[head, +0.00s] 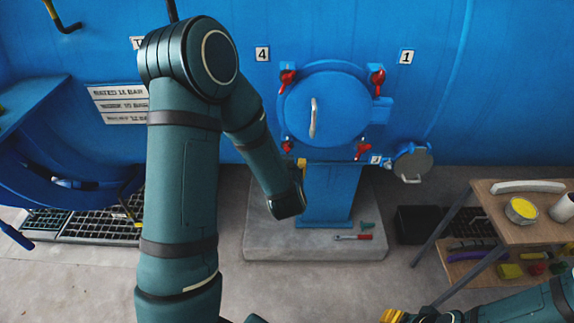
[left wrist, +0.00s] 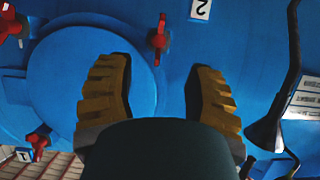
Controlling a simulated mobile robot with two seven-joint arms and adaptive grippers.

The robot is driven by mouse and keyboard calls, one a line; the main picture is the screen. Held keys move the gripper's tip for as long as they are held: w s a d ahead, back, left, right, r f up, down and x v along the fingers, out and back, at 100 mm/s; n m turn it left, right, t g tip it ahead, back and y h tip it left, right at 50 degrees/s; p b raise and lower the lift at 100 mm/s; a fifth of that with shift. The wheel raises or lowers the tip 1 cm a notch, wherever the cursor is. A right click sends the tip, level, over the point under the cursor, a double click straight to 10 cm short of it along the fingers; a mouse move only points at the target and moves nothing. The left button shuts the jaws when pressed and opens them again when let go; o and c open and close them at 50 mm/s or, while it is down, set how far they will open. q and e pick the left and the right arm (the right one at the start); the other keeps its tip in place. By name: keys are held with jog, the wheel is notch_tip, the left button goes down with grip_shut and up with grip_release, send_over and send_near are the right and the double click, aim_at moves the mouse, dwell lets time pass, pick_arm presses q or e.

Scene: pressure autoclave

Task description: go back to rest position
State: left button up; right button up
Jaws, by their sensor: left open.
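My left arm rises from the bottom of the head view, bends at the elbow and reaches down in front of the blue vessel. My left gripper (left wrist: 162,68) is open, with nothing between its yellow-and-black fingers in the left wrist view. In the head view it is mostly hidden behind my wrist, with only a small yellow part showing. The round blue hatch door (head: 325,108) lies beyond it and appears closed. It also shows in the left wrist view (left wrist: 85,85). My right gripper (head: 392,316) shows only partly at the bottom edge of the head view; its jaws are unclear.
Red clamps (head: 377,78) surround the door, which has a pale handle (head: 313,118). A red-handled tool (head: 352,237) lies on the concrete plinth (head: 270,245). A wooden table (head: 490,205) with several items stands at right. Open floor lies in front of the plinth.

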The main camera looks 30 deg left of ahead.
pick_arm(q)
jog(key=shift+s+d+r, duration=0.1)
jog(key=shift+s+d, duration=0.05)
jog(key=shift+s, duration=0.1)
jog(key=shift+d, duration=0.1)
dwell(0.3)
jog(key=s+d+f+m+g+h, duration=0.1)
jog(key=s+d+f+g+h, duration=0.15)
jog(key=d+f, duration=0.25)
jog(key=s+d+f+m+g+h, duration=0.1)
jog(key=d+f+h, duration=0.3)
jog(key=d+f, duration=0.2)
jog(key=s+d+f+m+g+h, duration=0.2)
jog(key=s+d+f+g+h, duration=0.2)
jog(key=s+d, duration=0.6)
jog(key=s+f+g, duration=0.2)
jog(key=s+f, duration=0.1)
jog(key=shift+s+d, duration=0.25)
jog(key=shift+d, duration=0.1)
